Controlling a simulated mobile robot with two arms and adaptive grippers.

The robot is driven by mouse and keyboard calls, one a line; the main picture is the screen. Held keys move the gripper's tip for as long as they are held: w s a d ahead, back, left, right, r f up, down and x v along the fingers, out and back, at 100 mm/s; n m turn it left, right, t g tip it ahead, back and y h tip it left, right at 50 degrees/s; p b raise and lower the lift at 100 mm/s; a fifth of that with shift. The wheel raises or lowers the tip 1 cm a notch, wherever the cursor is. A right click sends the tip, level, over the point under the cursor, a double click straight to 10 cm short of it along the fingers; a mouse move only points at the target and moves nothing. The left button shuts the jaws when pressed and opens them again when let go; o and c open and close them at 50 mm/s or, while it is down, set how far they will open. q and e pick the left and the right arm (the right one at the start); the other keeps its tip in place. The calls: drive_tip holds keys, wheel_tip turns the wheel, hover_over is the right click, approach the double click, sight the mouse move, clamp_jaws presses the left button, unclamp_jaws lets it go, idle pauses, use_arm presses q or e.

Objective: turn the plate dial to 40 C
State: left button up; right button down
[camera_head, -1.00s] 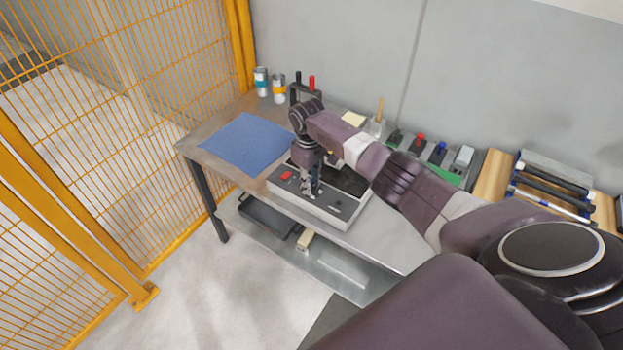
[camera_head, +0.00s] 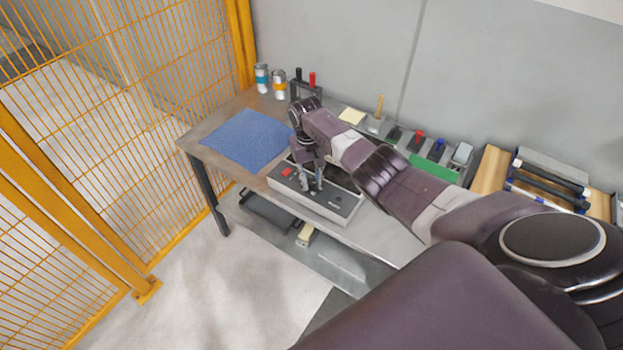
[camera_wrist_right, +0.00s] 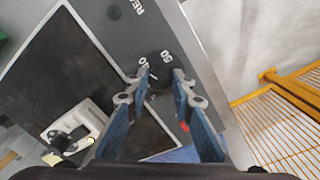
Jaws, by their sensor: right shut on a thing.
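The hot plate unit (camera_head: 338,211) is a grey box with a dark front panel and a red switch (camera_head: 287,172), on the metal bench. My right gripper (camera_head: 312,188) reaches down onto the panel, right of the red switch. In the right wrist view, its two blue-grey fingers (camera_wrist_right: 163,77) stand on either side of the small dark dial (camera_wrist_right: 161,84) and are shut on it. The fingers hide much of the dial, and its pointer cannot be read. White scale figures show beside it, partly covered. My left gripper is not in view.
A blue cloth (camera_head: 245,138) lies left of the unit. Two cans (camera_head: 279,86) and a small rack (camera_head: 305,90) stand behind. Several tools and a green mat (camera_head: 434,167) are at the back right. A yellow mesh fence (camera_head: 100,130) stands left.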

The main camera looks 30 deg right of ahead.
sight(309, 183)
drive_tip(key=shift+w+r, duration=0.1)
drive_tip(key=c, duration=1.7)
unclamp_jaws()
drive_tip(key=shift+o, duration=0.2)
wheel_tip(309, 183, up, 12)
drive_tip(key=shift+a, duration=0.3)
